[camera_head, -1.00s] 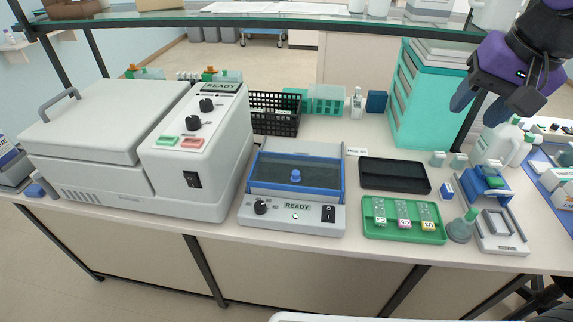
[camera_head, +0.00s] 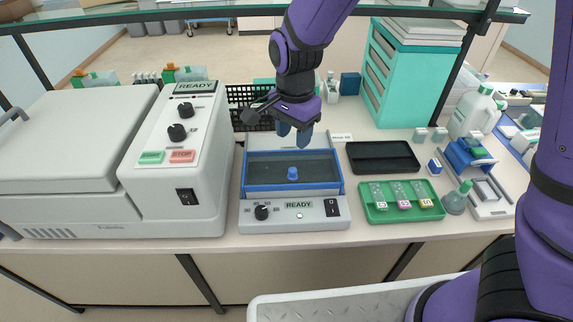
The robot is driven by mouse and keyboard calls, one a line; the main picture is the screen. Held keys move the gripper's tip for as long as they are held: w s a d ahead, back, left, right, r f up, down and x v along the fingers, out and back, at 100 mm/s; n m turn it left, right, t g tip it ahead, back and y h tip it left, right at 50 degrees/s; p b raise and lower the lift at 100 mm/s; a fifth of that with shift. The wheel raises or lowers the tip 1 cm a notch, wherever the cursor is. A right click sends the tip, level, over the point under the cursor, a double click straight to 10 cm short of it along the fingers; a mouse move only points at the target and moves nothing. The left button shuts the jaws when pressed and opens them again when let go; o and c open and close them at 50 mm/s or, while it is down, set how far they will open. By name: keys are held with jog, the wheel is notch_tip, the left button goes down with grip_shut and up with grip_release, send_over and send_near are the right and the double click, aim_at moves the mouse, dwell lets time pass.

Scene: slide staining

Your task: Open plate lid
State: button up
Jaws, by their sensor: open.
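The plate device (camera_head: 290,213) is a light grey box on the bench with a dial, a READY display and a switch on its front. Its lid (camera_head: 265,170) is a dark see-through panel in a blue frame, with a round blue knob (camera_head: 292,174) near its front edge. The lid lies closed over the plate. My gripper (camera_head: 293,138) hangs above the back of the lid, fingers pointing down, open and empty. It is apart from the knob, which stands nearer the front. My gripper and arm hide part of the device's back edge.
A large grey machine (camera_head: 205,150) stands close on the left. A black tray (camera_head: 382,157) and a green tray (camera_head: 402,213) with several slides lie to the right. A black basket (camera_head: 240,97) is behind. A teal drawer cabinet (camera_head: 400,80) stands at back right.

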aim_at(293, 170)
notch_tip(293, 170, down, 11)
jog(key=shift+r, duration=0.1)
dwell(0.4)
jog(key=shift+c, duration=0.2)
